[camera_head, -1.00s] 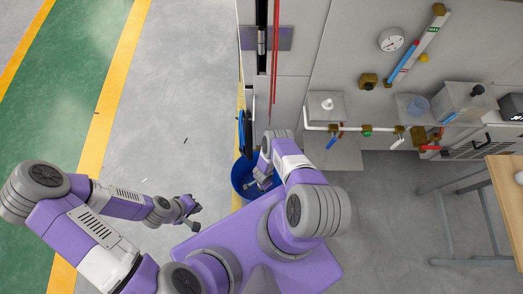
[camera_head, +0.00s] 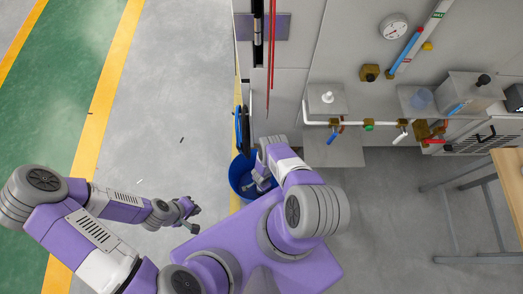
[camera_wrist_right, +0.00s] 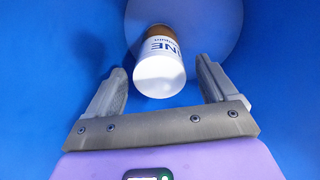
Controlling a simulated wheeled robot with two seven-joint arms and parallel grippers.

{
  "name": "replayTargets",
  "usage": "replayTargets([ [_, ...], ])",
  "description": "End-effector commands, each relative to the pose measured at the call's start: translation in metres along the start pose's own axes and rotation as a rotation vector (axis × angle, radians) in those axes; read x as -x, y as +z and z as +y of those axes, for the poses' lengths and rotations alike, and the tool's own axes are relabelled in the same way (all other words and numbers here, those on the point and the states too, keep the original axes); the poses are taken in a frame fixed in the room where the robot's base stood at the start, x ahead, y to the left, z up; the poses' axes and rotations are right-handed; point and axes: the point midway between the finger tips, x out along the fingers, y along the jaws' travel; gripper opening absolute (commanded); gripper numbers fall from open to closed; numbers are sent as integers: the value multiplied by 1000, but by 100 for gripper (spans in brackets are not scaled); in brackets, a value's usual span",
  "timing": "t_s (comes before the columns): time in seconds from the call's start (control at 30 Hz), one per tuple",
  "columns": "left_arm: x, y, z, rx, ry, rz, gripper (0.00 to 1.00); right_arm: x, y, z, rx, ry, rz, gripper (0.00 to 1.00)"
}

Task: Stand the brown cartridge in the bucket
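The blue bucket (camera_head: 237,178) stands on the floor beside the wall cabinet, partly covered by my right arm in the head view. My right gripper (camera_head: 262,186) reaches down inside it. In the right wrist view the cartridge (camera_wrist_right: 160,72) has a white end towards me, dark lettering and a brown far part near the bucket's paler floor (camera_wrist_right: 215,18). The right fingers (camera_wrist_right: 160,85) are apart, with a gap on each side of the cartridge. Whether the cartridge touches the floor is unclear. My left gripper (camera_head: 196,215) is empty over the grey floor, its fingers apart.
A cabinet wall with a grey sink-like ledge (camera_head: 335,155), pipes and valves (camera_head: 368,124) stands right of the bucket. A wooden table (camera_head: 508,185) is at the far right. The grey floor at left, beside the yellow line (camera_head: 95,130), is mostly clear.

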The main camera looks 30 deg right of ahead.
Motion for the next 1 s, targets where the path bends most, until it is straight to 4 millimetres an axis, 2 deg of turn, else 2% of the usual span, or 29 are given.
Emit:
replayTargets([
  [0.27,0,0,0,0,0,0,0,1,0,0,0,0,0,86],
  [0.43,10,0,4,0,0,0,0,12,0,0,0,1,-1,86],
  [0.8,54,2,20,0,0,0,0,74,0,0,-2,0,-1,86],
  [1.0,72,3,27,0,0,0,0,104,0,0,-2,1,-2,86],
])
